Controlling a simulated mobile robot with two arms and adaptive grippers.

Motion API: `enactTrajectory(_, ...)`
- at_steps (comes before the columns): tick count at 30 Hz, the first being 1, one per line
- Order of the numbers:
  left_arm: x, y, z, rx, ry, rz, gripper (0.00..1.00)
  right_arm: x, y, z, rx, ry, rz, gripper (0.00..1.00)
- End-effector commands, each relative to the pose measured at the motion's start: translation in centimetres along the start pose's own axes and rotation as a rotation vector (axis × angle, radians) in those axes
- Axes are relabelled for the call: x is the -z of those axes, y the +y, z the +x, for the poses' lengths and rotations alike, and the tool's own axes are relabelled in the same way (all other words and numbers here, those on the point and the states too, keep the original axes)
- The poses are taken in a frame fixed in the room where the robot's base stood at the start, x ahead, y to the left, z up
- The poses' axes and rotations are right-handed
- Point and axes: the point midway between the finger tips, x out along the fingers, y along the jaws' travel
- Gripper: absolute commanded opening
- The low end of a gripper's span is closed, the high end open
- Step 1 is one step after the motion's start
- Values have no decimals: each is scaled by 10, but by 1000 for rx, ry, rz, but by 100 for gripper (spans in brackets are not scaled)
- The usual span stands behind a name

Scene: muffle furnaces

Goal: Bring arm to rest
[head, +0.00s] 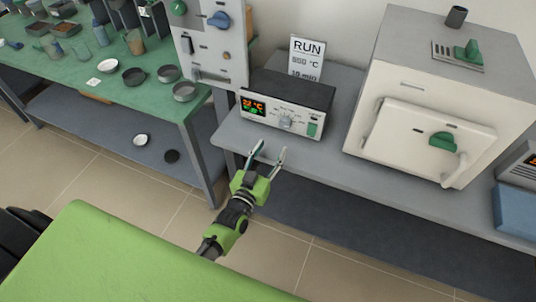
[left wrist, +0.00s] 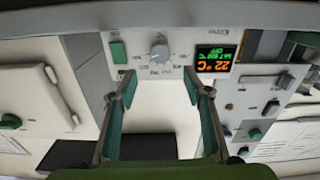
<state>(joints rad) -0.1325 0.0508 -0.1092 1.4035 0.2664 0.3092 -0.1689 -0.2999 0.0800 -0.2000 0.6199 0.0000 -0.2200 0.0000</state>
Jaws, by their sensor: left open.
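My left gripper (head: 269,150) is open and empty, its two fingers pointing at the front of the controller box (head: 285,118) near the shelf's front edge. In the left wrist view its fingers (left wrist: 163,88) stand wide apart with nothing between them. The controller shows upside down there, with its display (left wrist: 213,60) reading 22 °C. The controller's knob (head: 286,122) and green switch (head: 312,129) show in the head view. The fingertips look close to the controller, but I cannot tell the exact gap. My right gripper is not in view.
A white muffle furnace (head: 425,125) with a green door handle stands right of the controller on the grey bench (head: 335,165). A RUN sign (head: 306,58) stands behind. A green table (head: 75,78) with several dishes is at left. Open floor (head: 130,185) lies in front.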

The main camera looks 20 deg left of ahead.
Motion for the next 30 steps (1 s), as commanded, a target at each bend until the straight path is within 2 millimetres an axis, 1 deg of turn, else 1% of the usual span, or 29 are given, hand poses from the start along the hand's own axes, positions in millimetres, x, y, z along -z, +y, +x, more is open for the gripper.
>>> enactTrajectory(1,0,0,-6,0,-1,0,45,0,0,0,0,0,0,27)
enactTrajectory(3,0,0,-12,0,-1,1,45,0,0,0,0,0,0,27)
enactTrajectory(6,0,0,-16,0,0,1,45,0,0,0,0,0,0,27)
enactTrajectory(21,0,0,-16,0,0,0,45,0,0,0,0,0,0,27)
enactTrajectory(23,-3,0,-17,-1,-6,1,45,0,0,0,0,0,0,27)
enactTrajectory(25,-15,1,-20,-4,-33,4,45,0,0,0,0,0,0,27)
enactTrajectory(26,-24,1,-23,-7,-54,6,45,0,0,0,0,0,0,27)
enactTrajectory(29,-72,3,-39,-19,-166,16,45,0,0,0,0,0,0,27)
enactTrajectory(30,-98,4,-50,-26,-227,23,45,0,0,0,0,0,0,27)
